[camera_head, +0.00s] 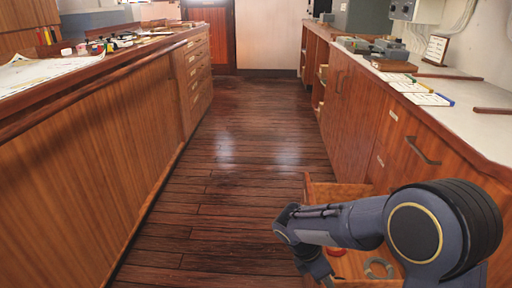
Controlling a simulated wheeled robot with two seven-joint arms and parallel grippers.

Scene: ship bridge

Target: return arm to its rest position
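My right arm (350,222) comes in from the lower right and bends downward over an open wooden drawer (352,189). The end of this arm (324,275) points down at the drawer, near the bottom edge of the picture. Its fingers are not clear enough to show whether they are open or shut. My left arm and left gripper are not in view.
In the drawer lie a grey ring-shaped thing (379,267) and a small reddish thing (336,251). Wooden cabinets flank both sides, with a chart (45,70) on the left top and notebooks (428,98) on the right counter (465,118). The floor aisle (235,150) is clear.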

